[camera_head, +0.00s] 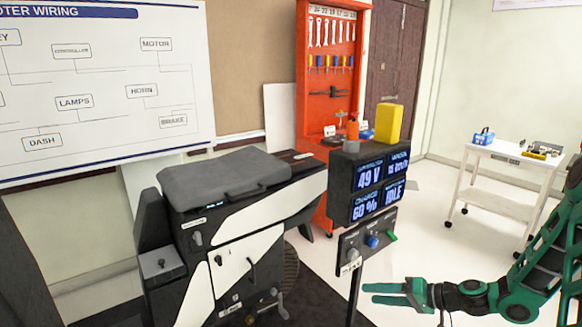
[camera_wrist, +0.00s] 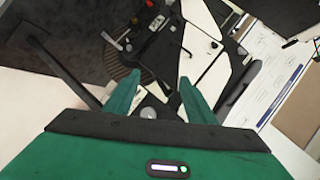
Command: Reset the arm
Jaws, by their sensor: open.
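My green arm reaches in from the right edge of the head view. My gripper (camera_head: 384,294) is at the lower right of that view, its fingers pointing left. In the wrist view my gripper (camera_wrist: 160,98) shows two green fingers spread apart with nothing between them. Beyond the fingers lies the black and white chassis rig (camera_wrist: 207,75), seen tilted. In the head view the chassis rig (camera_head: 240,225) stands to the left of my gripper, with a clear gap between them.
A post with a display box (camera_head: 366,185) and a control panel (camera_head: 366,238) stands between the rig and my arm. A red tool cabinet (camera_head: 306,100) is behind it. A white cart (camera_head: 510,152) with small items stands at the right. A wiring board (camera_head: 105,85) hangs at left.

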